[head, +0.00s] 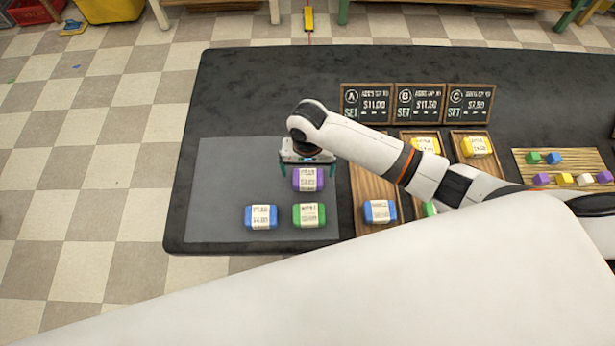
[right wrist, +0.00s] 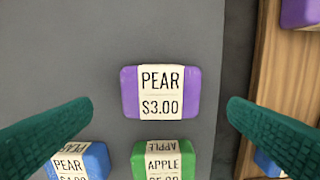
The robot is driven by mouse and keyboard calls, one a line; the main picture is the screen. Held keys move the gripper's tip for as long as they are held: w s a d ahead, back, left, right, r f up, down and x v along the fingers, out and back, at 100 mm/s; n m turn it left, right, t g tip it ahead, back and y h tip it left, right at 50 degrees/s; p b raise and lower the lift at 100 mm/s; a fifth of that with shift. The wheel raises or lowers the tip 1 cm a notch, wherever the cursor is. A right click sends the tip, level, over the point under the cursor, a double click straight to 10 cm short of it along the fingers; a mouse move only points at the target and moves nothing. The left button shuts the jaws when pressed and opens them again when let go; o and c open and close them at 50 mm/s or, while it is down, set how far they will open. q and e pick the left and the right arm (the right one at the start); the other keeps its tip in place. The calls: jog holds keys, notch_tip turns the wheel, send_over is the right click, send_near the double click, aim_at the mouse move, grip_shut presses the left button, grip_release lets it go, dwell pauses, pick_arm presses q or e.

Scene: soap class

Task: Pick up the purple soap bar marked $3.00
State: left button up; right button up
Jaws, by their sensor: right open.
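The purple soap bar (head: 307,180) lies flat on the grey mat, with a cream paper band around it. In the right wrist view the purple bar (right wrist: 160,92) is near the middle, and its band reads PEAR $3.00. My right gripper (head: 307,168) is open and empty, just above and behind the bar in the head view. In the right wrist view its green fingers (right wrist: 157,130) stand wide apart, to the left and right of the bar and clear of it. My left gripper is not in view.
A blue soap (head: 261,217) and a green soap (head: 309,215) lie close in front of the purple bar. Wooden trays to the right hold more soaps, including another blue one (head: 380,211). Menu boards (head: 417,103) stand behind. The mat's (head: 225,170) left part is clear.

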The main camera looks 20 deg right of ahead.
aim_at(308, 177)
jog(key=f, duration=0.4)
jog(key=shift+w+d+f, duration=0.15)
jog(key=shift+w+f, duration=0.05)
jog(key=shift+f, duration=0.05)
jog(key=c, duration=1.1)
